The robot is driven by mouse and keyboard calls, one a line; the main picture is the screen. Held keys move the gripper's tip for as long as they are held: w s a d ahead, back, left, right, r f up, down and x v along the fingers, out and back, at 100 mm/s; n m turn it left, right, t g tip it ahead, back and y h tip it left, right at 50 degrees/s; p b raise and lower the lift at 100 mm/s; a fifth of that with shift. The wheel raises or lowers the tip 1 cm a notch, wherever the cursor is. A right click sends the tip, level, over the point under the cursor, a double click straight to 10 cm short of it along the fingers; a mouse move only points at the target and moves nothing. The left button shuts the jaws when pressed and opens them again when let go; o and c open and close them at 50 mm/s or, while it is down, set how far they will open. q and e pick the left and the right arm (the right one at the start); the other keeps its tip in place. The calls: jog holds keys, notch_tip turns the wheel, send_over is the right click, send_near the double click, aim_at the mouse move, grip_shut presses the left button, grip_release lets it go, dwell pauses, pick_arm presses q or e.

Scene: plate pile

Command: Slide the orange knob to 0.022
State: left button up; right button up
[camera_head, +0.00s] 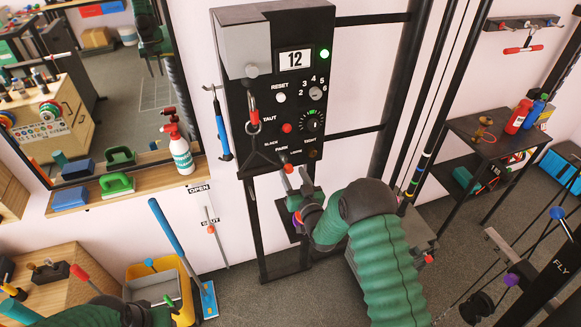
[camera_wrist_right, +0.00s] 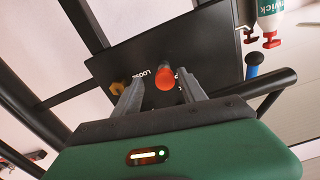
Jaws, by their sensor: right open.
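An orange-red knob (camera_wrist_right: 165,78) shows in the right wrist view, its rounded end facing the camera. It lies between the two fingers of my right gripper (camera_wrist_right: 161,88), with visible room to the finger on the left; contact with the finger on the right cannot be told. In the head view a red-orange knob (camera_head: 288,168) sticks out at the lower edge of the black console (camera_head: 240,120). My right gripper (camera_head: 301,178) is open just below and right of it, partly hidden by its own wrist. No scale reading for the knob is legible.
The console carries a display reading 12, a green lamp (camera_head: 324,54), a dial (camera_head: 311,122) and a hanging hook with a red part. Dark frame posts stand right of the console. A spray bottle (camera_head: 179,150) stands on the left ledge.

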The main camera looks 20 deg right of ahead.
aim_at(289, 172)
jog(key=shift+w+a+r, duration=0.1)
jog(key=shift+w+a, duration=0.05)
jog(key=shift+w, duration=0.45)
jog(key=shift+w+a, duration=0.1)
jog(key=shift+w, duration=0.45)
jog(key=shift+w+a, duration=0.25)
jog(key=shift+a, duration=0.05)
jog(key=shift+s+d, duration=0.1)
jog(key=shift+d, duration=0.2)
jog(key=c, duration=0.8)
jog(key=shift+a, duration=0.1)
grip_shut()
